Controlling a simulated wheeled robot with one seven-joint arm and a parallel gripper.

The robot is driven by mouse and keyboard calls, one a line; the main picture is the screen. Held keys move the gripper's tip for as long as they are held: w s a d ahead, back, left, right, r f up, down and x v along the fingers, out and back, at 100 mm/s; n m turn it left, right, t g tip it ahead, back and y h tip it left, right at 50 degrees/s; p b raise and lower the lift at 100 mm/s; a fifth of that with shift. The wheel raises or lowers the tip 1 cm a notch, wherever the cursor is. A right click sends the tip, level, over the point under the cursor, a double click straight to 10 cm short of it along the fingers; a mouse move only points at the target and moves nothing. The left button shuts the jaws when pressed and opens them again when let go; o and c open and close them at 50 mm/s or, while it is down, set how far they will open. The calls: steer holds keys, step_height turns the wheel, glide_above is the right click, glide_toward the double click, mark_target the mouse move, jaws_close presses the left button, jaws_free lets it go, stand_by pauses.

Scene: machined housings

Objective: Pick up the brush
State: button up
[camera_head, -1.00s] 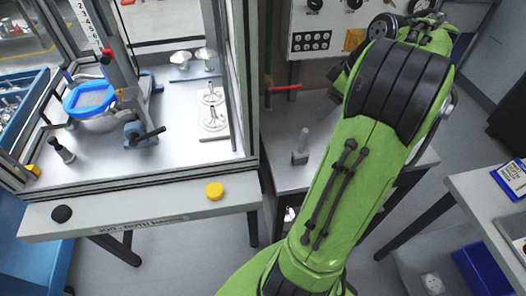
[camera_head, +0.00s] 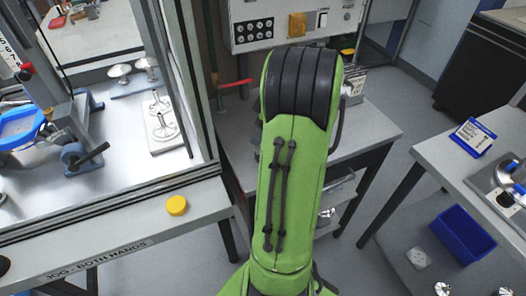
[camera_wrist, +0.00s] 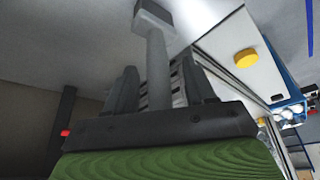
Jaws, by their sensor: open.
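In the wrist view my gripper (camera_wrist: 159,65) is open, with one dark finger on each side of a grey cylindrical stem. The stem ends in a squarish grey block farther from the gripper. This grey piece (camera_wrist: 157,50) may be the brush; no bristles show, so I cannot tell for sure. The stem reaches between the fingers; the jaws are not closed on it. In the head view my green arm covers my gripper and the grey piece.
A grey bench (camera_head: 375,128) lies under and behind my arm. A glazed machine enclosure with a yellow button (camera_head: 176,205) stands at left, with a red lever (camera_head: 236,84) beside it. At right are a table (camera_head: 445,160) and a blue bin (camera_head: 462,234). Floor shows between them.

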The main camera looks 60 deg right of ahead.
jaws_close()
stand_by(0.3)
